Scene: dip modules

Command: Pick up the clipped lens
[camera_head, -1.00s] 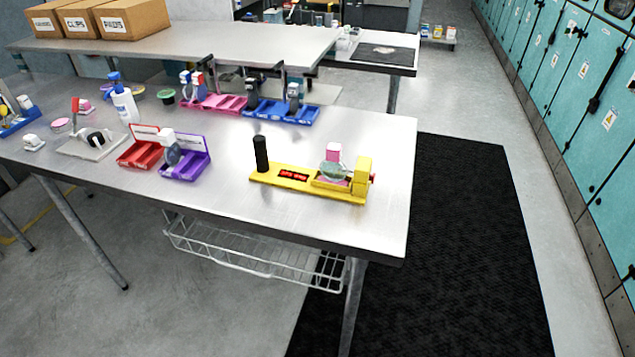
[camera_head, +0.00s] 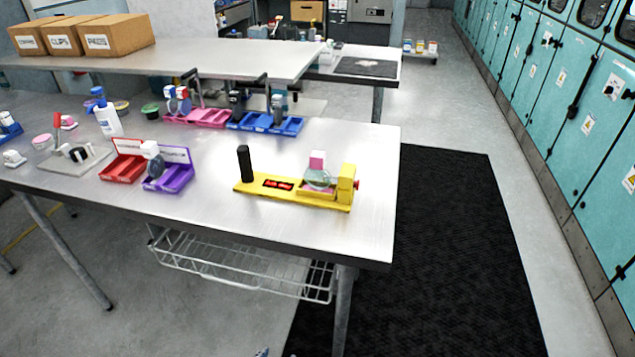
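A round, pale green clear lens (camera_head: 317,178) with a pink block (camera_head: 317,160) at its top sits upright at the right end of a yellow fixture (camera_head: 310,198). The fixture has a red display and a black post (camera_head: 245,163), and stands near the table's right end. Another round lens (camera_head: 155,164) with a white block at its top stands at the purple tray (camera_head: 168,184). Several more lenses or clips stand at the pink tray (camera_head: 196,118) and the blue tray (camera_head: 265,123) behind. Neither of my grippers is in view.
The metal table (camera_head: 215,205) has bare surface around the fixture. A red tray (camera_head: 123,168), white bottle (camera_head: 108,120) and grey stand (camera_head: 75,160) are at left. Cardboard boxes (camera_head: 118,36) stand on the rear bench. A black mat (camera_head: 445,240) covers the floor at right.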

